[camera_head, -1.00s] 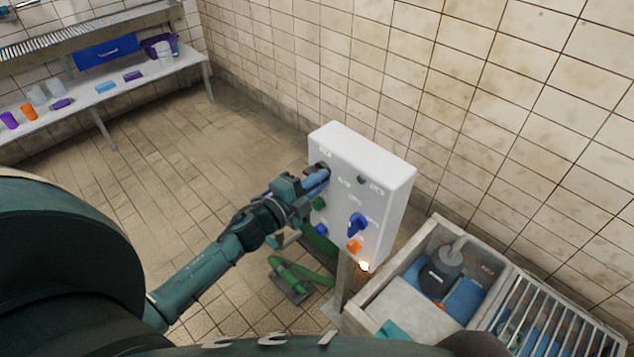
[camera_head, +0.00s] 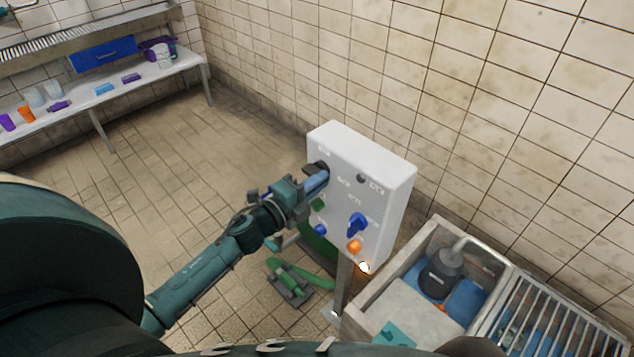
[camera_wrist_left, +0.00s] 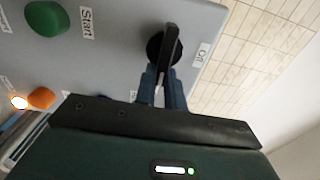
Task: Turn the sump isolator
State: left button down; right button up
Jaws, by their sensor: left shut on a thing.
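A white control box (camera_head: 385,185) on a post carries several knobs and buttons. At its upper left is a black rotary knob (camera_head: 323,166), the likely sump isolator. My left gripper (camera_head: 318,181) is at this knob. In the left wrist view the knob (camera_wrist_left: 168,42) has a long black handle, with an "Off" label (camera_wrist_left: 203,54) beside it. There my left gripper's blue fingers (camera_wrist_left: 165,82) are shut on the handle's near end. The handle looks roughly upright in that view. My right gripper is not in view.
Lower on the box are a blue knob (camera_head: 357,224) and an orange button (camera_head: 354,246). A green button (camera_wrist_left: 46,18) has a "Start" label. A sump with a dark pump (camera_head: 440,274) and grating (camera_head: 548,320) lies right. A green pipe fitting (camera_head: 288,280) is on the floor.

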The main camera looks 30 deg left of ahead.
pick_arm(q)
jog(key=c, duration=1.5)
grip_release()
jog(key=shift+s, duration=0.1)
jog(key=b+v, duration=0.1)
jog(key=v, duration=1.2)
jog(key=shift+a, duration=0.1)
